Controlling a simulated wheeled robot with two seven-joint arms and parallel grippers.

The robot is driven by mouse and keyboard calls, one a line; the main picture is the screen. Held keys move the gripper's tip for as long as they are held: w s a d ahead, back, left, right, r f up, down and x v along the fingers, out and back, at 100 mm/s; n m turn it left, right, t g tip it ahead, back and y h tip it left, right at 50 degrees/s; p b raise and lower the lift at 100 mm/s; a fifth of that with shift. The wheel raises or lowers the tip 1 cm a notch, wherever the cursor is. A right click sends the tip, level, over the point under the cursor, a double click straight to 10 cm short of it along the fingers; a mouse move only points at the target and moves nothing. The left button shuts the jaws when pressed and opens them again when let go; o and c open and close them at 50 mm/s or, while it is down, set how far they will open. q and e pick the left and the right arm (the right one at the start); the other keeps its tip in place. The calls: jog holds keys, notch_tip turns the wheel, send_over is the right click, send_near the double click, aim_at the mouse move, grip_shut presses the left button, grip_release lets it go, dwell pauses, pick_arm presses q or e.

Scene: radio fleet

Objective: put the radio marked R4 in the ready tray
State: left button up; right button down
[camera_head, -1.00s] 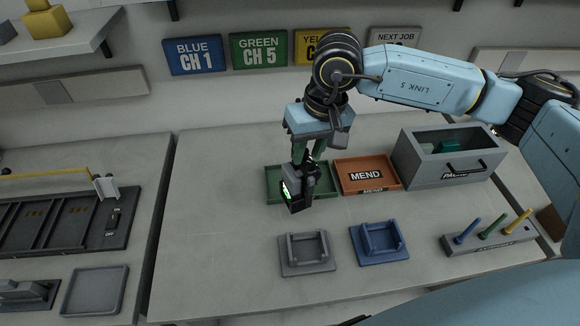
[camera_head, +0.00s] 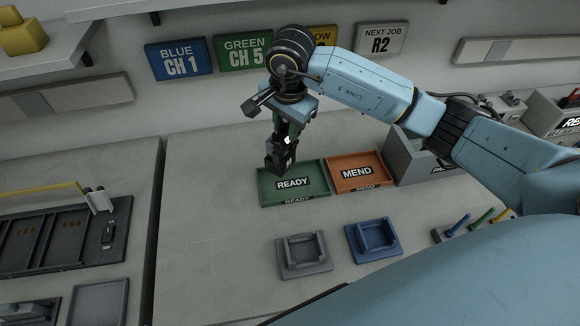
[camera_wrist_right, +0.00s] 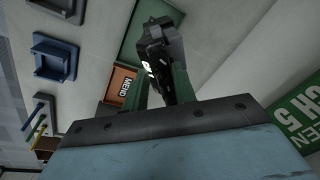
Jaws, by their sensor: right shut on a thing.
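My right gripper (camera_head: 287,133) is shut on a dark handheld radio (camera_head: 281,155) and holds it above the back left part of the green ready tray (camera_head: 293,184). The radio also shows between the green fingers in the right wrist view (camera_wrist_right: 158,50). Its marking cannot be read in these frames. The ready tray looks empty, and its label faces up. My left gripper is not in view.
The orange mend tray (camera_head: 357,173) adjoins the ready tray on the right, with a grey bin (camera_head: 408,163) beyond it. A grey cradle (camera_head: 303,255) and a blue cradle (camera_head: 374,240) stand in front, both empty. The bench left of the trays is clear.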

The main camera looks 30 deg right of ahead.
aim_at(286, 151)
notch_tip(286, 151, down, 4)
jog(key=shift+f, duration=0.1)
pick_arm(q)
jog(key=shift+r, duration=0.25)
pick_arm(e)
jog(key=shift+f, duration=2)
jog(key=c, duration=1.1)
grip_release()
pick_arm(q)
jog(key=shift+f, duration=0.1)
pick_arm(e)
notch_tip(286, 151, up, 12)
jog(key=s, duration=0.2)
jog(key=shift+a+f, duration=0.1)
